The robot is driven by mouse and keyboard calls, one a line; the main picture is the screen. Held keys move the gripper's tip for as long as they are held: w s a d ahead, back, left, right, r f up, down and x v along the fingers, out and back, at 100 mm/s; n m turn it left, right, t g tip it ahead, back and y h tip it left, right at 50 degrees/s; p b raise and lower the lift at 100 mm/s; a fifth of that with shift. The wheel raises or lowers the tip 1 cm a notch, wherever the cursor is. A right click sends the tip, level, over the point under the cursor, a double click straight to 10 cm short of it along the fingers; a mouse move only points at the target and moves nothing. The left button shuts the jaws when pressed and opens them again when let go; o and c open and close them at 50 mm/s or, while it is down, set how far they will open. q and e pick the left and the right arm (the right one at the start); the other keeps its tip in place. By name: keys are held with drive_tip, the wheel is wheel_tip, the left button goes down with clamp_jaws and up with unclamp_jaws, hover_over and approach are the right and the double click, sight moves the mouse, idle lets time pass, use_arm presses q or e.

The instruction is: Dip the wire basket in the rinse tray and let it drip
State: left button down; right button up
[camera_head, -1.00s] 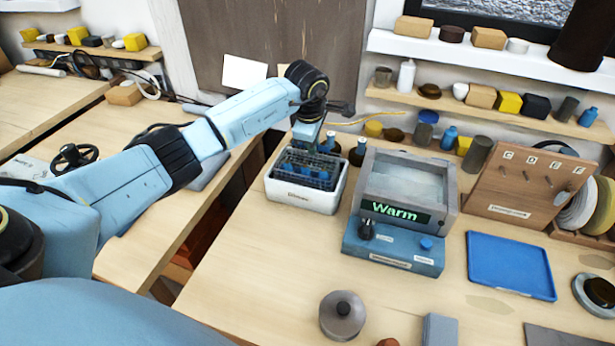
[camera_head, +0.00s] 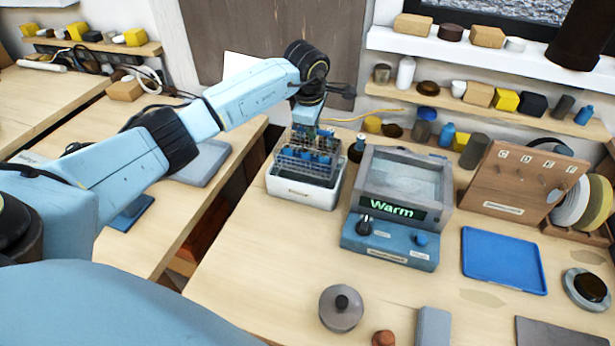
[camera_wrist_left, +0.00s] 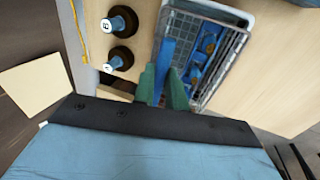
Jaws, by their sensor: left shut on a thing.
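The wire basket (camera_head: 296,163) is a dark mesh holding blue parts. It is above the white rinse tray (camera_head: 300,193), with its lower edge close to the tray's rim. My left gripper (camera_head: 312,131) is shut on the basket's upper part; its green fingers (camera_wrist_left: 165,75) press on a blue piece in the left wrist view. The basket (camera_wrist_left: 212,62) fills the top middle there, with the tray's pale rim (camera_wrist_left: 243,14) behind it. The tray's inside and any drops are hidden or too small to tell. My right gripper is not in view.
A blue-based warming unit (camera_head: 390,243) reading "Warm" stands right of the tray. Dark bottles (camera_wrist_left: 118,24) stand close beside the basket. A blue mat (camera_head: 503,262) and a pegboard (camera_head: 520,185) are farther right. The table's front left is clear.

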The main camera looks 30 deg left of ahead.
use_arm(q)
drive_tip(key=shift+r, duration=0.1)
idle(0.3)
drive_tip(key=shift+r+p, duration=1.35)
drive_tip(key=shift+r, duration=0.65)
drive_tip(key=shift+s+f, duration=0.1)
drive_tip(key=shift+f, duration=0.05)
